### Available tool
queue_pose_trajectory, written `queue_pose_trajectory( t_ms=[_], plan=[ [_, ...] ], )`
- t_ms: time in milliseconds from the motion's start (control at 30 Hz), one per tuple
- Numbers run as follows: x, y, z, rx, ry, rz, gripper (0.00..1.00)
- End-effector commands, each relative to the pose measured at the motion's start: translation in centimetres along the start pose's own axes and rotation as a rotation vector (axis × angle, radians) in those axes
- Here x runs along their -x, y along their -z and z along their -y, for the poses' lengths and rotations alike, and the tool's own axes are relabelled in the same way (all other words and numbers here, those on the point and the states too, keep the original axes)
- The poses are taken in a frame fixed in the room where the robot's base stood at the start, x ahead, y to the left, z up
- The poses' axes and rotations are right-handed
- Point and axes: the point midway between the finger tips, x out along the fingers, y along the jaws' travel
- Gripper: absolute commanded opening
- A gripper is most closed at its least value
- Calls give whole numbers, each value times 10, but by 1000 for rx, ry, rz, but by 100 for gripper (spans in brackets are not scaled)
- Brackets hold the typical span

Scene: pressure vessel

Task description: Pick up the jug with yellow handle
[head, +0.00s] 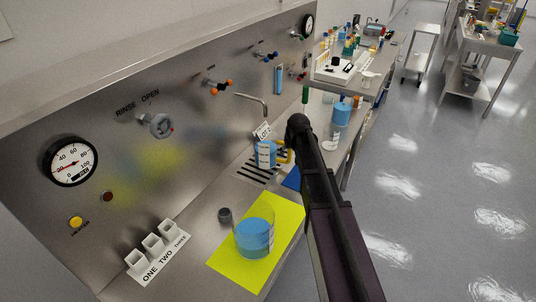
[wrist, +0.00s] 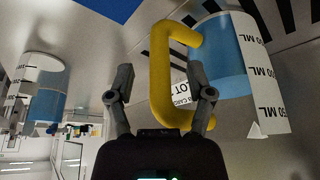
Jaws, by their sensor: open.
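The jug (head: 265,154) holds blue liquid and stands on the black-slotted drain area of the steel bench. Its yellow handle (head: 285,152) faces my arm and is partly hidden by it in the head view. In the wrist view the yellow handle (wrist: 160,75) shows large, with the jug body (wrist: 233,55) tilted in the picture to its right. My gripper (wrist: 161,84) is open, its two fingers on either side of the handle in the picture. I cannot tell how deep the handle lies between them. The fingers do not visibly touch it.
A beaker of blue liquid (head: 254,236) stands on a yellow mat (head: 228,262) in front. A bent tap (head: 254,101) reaches out behind the jug. Open floor lies right.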

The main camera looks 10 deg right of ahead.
Motion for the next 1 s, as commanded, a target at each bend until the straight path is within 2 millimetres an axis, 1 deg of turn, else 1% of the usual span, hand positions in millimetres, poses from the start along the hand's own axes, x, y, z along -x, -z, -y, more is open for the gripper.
queue_pose_trajectory(
  t_ms=[267,367,400,467,500,1000],
  plan=[
    [0,0,0,0,0,0,68],
    [0,0,0,0,0,0,41],
    [0,0,0,0,0,0,30],
    [0,0,0,0,0,0,12],
    [0,0,0,0,0,0,0],
    [2,1,0,0,0,0,0]
  ],
)
